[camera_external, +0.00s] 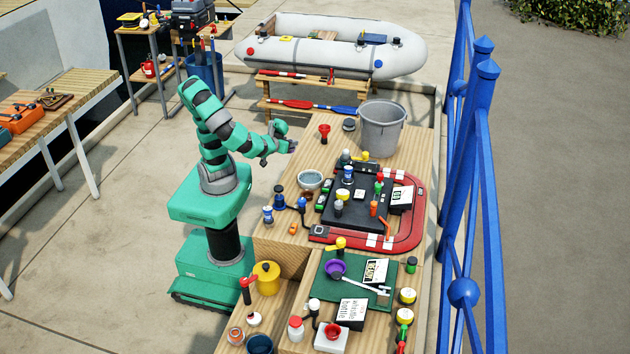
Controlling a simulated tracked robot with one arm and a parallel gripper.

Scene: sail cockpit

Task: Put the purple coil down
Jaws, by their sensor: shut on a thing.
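My gripper (290,146) is raised at the left edge of the wooden bench, left of the grey bucket and above the grey bowl. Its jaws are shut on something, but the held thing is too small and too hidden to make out. No purple coil can be clearly told in the jaws. A round purple thing (335,268) sits on the green mat (348,297) on the near part of the bench, well away from my gripper. I cannot tell whether it is a coil or a bowl.
The grey bucket (382,130) stands at the bench's far end. A blue railing (470,200) runs along the right. Bare wood (300,150) shows near my gripper.

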